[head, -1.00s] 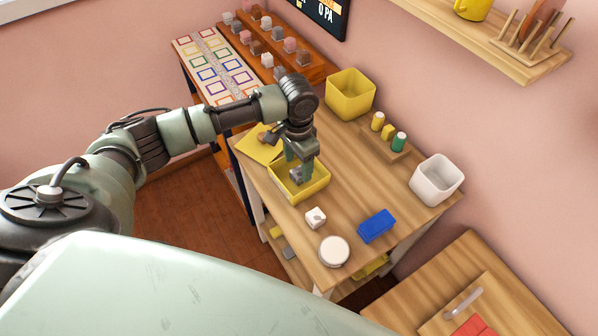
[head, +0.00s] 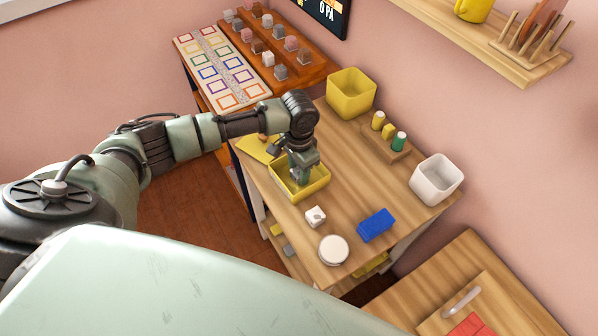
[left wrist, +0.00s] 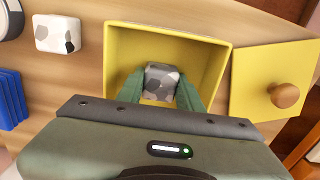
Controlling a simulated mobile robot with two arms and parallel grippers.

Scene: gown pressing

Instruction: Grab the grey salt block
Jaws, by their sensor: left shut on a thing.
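The grey salt block (left wrist: 162,82) is a mottled grey cube inside the yellow box (left wrist: 218,62). My left gripper (left wrist: 160,92) reaches down into the box, and its two green fingers are shut on the block, one on each side. In the head view my left gripper (head: 301,172) is inside the yellow box (head: 320,187), and the block is mostly hidden there. My right gripper is not in view.
The box's yellow lid with a wooden knob (left wrist: 284,95) lies beside it. A white spotted block (head: 316,216), a round white container (head: 333,250) and a blue block (head: 376,226) stand nearby. A yellow bin (head: 352,92) and white bin (head: 436,179) are along the wall.

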